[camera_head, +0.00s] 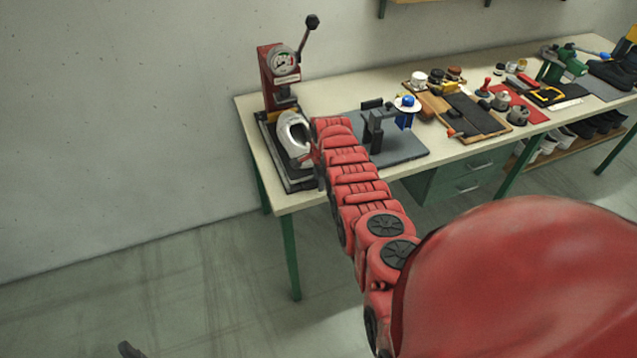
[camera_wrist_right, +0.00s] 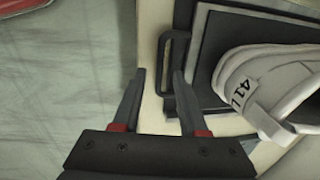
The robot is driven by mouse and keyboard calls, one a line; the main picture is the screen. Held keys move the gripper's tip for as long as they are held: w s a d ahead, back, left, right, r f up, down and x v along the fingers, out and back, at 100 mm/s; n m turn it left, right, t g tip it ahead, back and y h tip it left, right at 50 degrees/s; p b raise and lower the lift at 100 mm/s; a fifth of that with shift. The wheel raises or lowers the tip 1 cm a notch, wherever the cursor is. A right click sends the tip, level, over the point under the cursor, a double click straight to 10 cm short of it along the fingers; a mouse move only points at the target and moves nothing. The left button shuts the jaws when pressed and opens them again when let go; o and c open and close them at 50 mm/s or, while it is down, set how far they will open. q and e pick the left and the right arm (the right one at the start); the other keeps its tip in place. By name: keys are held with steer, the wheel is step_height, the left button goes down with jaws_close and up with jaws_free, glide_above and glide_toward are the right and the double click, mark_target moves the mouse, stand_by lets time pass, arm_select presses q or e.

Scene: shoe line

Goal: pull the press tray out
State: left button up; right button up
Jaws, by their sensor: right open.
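The red press (camera_head: 272,75) with a gauge and a lever stands at the left end of the bench. Its dark tray (camera_wrist_right: 222,35) carries a white shoe (camera_wrist_right: 262,85) marked "41 L", which also shows in the head view (camera_head: 290,135). The black tray handle (camera_wrist_right: 165,52) is an upright loop on the tray's edge. My right gripper (camera_wrist_right: 158,74) is open and empty, its fingertips seen on either side of the handle's bar. I cannot tell whether they touch it. A dark tip, perhaps my left gripper (camera_head: 130,349), barely shows at the bottom.
A grey plate (camera_head: 405,152) with a dark stand and a blue-and-white part lies right of the press. Farther right are a brush tray (camera_head: 492,135), a red mat (camera_head: 515,103), a green machine (camera_head: 565,60) and dark shoes. The floor before the bench's left end is clear.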

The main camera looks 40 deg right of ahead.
steer(key=shift+w+f, duration=0.1)
steer(key=shift+f, duration=0.4)
jaws_close()
stand_by(1.4)
